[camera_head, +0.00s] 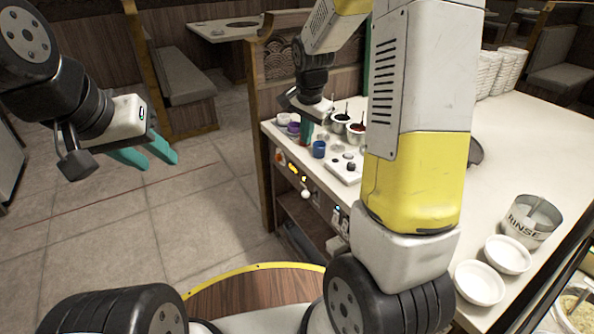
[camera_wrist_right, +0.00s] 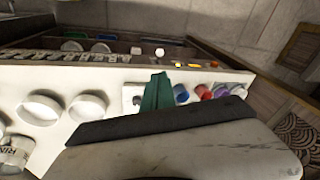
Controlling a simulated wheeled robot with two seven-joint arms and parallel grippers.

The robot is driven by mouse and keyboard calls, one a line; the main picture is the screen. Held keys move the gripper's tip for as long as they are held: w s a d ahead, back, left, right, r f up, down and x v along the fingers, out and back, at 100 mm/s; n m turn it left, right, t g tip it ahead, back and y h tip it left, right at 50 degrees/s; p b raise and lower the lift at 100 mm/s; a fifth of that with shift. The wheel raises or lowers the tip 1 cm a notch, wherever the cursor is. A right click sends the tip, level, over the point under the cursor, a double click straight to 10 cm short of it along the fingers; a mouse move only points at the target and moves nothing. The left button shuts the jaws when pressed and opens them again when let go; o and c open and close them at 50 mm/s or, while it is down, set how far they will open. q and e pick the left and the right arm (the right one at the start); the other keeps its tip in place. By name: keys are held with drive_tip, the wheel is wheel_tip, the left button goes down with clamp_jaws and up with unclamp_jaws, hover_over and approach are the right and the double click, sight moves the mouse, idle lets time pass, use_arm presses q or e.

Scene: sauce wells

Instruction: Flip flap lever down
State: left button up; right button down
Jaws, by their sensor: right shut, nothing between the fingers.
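The front panel of the counter carries small controls: a yellow piece (camera_head: 293,168) and a white knob (camera_head: 305,194). I cannot tell for sure which of them is the flap lever. In the right wrist view, a yellow piece (camera_wrist_right: 195,65) and a white knob (camera_wrist_right: 160,52) show beyond the counter edge. My right gripper (camera_head: 306,132) is over the counter's far left end, partly hidden by dark parts of my wrist. Its teal fingers (camera_wrist_right: 158,82) are shut and empty, apart from the controls in the picture. My left gripper (camera_head: 161,164) is open and empty over the floor.
A blue cup (camera_head: 319,149), sauce wells (camera_head: 356,132) and a white plate with dark knobs (camera_head: 342,172) are close to my right gripper. White bowls (camera_head: 480,283) and a RINSE container (camera_head: 531,220) stand at the right. Floor left of the counter is clear.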

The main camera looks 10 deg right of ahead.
sight(307, 191)
drive_tip(key=w+f+m+h, duration=0.1)
drive_tip(key=w+f+m, duration=0.1)
drive_tip(key=f, duration=0.6)
drive_tip(key=w+f+m+g, duration=0.1)
drive_tip(key=w+f+m, duration=0.1)
drive_tip(key=w+f, duration=0.3)
wheel_tip(307, 191, down, 4)
drive_tip(key=shift+d+r+h, duration=0.25)
drive_tip(key=shift+d+h, duration=0.15)
drive_tip(key=x, duration=1)
drive_tip(key=shift+s, duration=0.15)
